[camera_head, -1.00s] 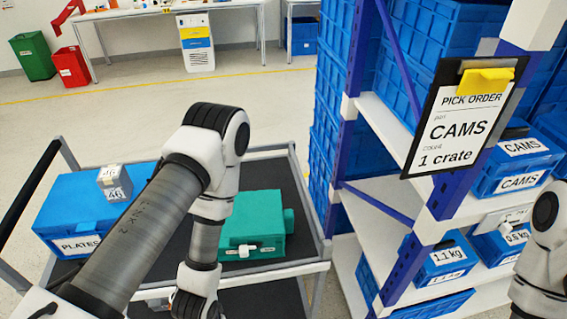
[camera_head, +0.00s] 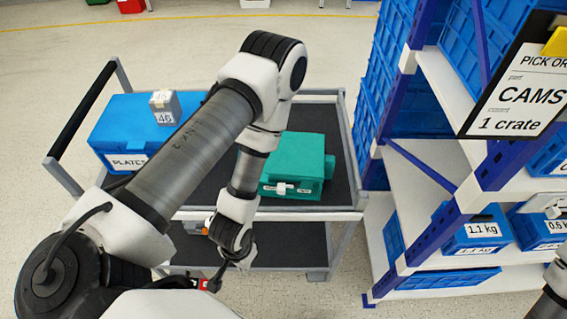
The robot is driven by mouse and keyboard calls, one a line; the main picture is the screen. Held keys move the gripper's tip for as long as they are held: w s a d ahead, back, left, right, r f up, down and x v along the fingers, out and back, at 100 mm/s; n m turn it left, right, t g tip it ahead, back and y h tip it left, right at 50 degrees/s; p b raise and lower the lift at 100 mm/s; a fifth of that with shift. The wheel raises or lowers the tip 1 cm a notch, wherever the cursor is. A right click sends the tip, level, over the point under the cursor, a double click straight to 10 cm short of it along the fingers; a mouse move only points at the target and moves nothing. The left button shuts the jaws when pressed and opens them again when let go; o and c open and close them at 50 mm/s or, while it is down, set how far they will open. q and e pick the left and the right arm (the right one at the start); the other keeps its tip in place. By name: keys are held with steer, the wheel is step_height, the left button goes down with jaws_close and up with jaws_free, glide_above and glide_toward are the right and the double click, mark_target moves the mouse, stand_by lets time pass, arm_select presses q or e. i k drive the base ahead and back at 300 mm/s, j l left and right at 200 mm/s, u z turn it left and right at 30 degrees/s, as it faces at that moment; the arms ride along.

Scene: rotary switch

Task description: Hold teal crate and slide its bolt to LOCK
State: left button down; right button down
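The teal crate (camera_head: 300,158) sits on the top deck of the cart, right of my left arm. A small white bolt (camera_head: 283,188) shows on its front face beside a white label (camera_head: 304,190) too small to read. My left arm bends over the cart, its wrist low in front of the cart's front rail, left of and apart from the crate. The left gripper's fingers are not clearly visible, so I cannot tell its state. Only a bit of my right arm shows at the lower right edge; its gripper is out of view.
A blue PLATES crate (camera_head: 116,127) with a grey box (camera_head: 165,107) on it stands at the cart's left. The cart's top deck (camera_head: 342,170) has a raised rail. A shelf rack (camera_head: 412,182) with blue bins and a hanging PICK ORDER board (camera_head: 516,88) stands close on the right.

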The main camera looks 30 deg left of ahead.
mark_target(281, 187)
steer(key=k+j, duration=0.1)
steer(key=j, duration=1.05)
steer(key=l+u, duration=0.25)
steer(key=k+l+u, duration=0.25)
steer(key=l, duration=0.15)
steer(key=l+u, duration=0.25)
steer(key=k+l, duration=0.05)
